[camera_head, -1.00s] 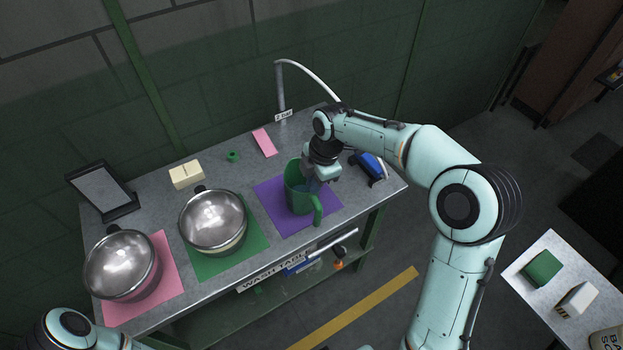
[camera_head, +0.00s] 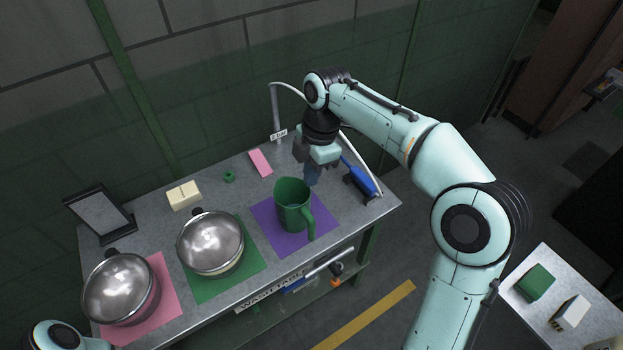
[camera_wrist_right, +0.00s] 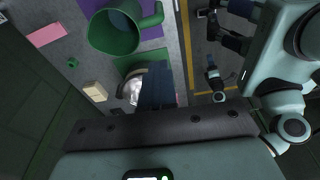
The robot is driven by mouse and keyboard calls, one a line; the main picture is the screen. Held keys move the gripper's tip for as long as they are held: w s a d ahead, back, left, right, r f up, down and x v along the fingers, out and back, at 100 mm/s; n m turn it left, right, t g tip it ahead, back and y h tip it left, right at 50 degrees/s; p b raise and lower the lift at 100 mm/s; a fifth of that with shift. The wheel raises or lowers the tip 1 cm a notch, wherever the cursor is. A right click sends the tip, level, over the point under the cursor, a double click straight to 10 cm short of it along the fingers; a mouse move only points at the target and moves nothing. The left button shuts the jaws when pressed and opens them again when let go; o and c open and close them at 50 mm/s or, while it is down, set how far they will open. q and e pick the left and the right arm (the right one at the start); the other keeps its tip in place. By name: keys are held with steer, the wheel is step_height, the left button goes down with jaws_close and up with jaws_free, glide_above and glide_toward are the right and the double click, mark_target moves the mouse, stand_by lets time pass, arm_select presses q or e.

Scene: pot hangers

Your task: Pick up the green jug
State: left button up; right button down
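The green jug (camera_head: 290,208) stands upright on the purple mat (camera_head: 268,228), its handle toward the front right. The right wrist view shows its open mouth and handle (camera_wrist_right: 116,28) from above. My right gripper (camera_head: 312,176) hangs just behind and to the right of the jug, apart from it. Its bluish fingers (camera_wrist_right: 157,86) look closed together with nothing between them. My left arm shows only at the bottom left corner of the head view, and I cannot make out its gripper.
Two metal pots, one on the green mat (camera_head: 250,262) and one on the pink mat (camera_head: 166,300), stand to the left. A pink block (camera_head: 260,162) and cream block (camera_head: 183,195) lie behind.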

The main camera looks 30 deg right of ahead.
steer(key=shift+c, duration=1.9)
jaws_free()
